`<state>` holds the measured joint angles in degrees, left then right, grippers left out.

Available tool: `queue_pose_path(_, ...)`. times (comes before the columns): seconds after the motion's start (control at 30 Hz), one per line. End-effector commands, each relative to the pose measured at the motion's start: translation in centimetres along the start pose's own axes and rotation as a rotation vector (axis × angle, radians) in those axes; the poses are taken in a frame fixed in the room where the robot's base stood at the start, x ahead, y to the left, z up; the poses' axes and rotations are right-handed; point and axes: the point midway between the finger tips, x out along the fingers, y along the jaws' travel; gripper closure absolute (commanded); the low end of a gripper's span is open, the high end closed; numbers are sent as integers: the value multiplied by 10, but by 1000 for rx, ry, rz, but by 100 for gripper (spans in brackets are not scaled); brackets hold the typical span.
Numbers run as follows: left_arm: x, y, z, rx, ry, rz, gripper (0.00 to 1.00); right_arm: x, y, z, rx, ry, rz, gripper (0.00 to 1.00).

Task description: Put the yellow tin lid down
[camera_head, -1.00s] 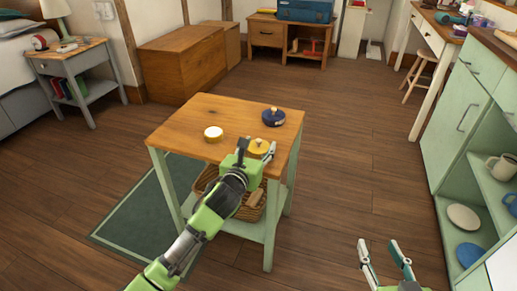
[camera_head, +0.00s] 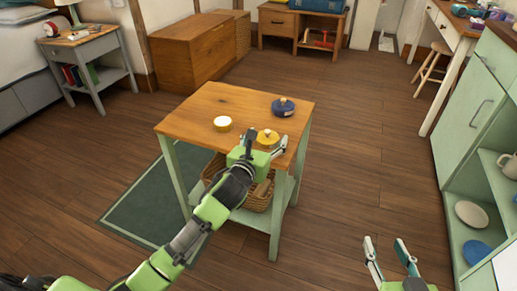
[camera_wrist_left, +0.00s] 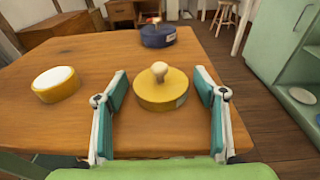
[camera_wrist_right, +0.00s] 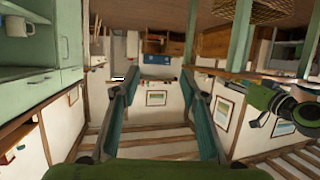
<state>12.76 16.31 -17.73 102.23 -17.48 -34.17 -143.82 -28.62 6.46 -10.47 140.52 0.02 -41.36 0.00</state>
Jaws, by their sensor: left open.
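The yellow tin lid (camera_head: 268,136), with a pale knob, rests flat on the wooden table (camera_head: 213,103). It also shows in the left wrist view (camera_wrist_left: 161,92). My left gripper (camera_head: 264,146) is open, its fingers on either side of the lid with gaps visible. The open yellow tin (camera_head: 222,125), with a white inside, stands to the left on the table and shows in the left wrist view (camera_wrist_left: 56,85). My right gripper (camera_head: 387,255) is open and empty, away from the table at lower right.
A dark blue lidded tin (camera_head: 283,107) stands behind the yellow lid, near the table's right edge. A wicker basket (camera_head: 257,201) sits on the shelf below. A green cabinet (camera_head: 468,120) stands at the right. The tabletop's back left is clear.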

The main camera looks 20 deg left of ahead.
Motion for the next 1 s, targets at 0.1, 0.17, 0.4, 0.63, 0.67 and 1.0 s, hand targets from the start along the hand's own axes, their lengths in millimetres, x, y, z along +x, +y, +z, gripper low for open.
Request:
queue_pose_path(0.1, -16, 0, 2, 2, 0, -1, 36, -6, 3, 21, 0, -104, 6, 60)
queue_pose_path(0.17, -26, 0, 3, 1, -1, -2, 36, -10, 5, 35, 0, -167, 10, 60)
queue_pose_path(0.4, -67, 0, 2, 2, 0, -2, 36, -36, 12, 87, 3, -414, 25, 60)
queue_pose_path(0.63, -99, -1, 2, 0, -2, -3, 36, -63, 16, 122, 7, -591, 35, 60)
queue_pose_path(0.67, -102, 0, 2, 1, -2, -2, 36, -65, 16, 124, 8, -606, 36, 60)
queue_pose_path(1.0, -125, 3, -18, -270, 63, 33, 36, -75, 17, 135, 9, -664, 40, 60)
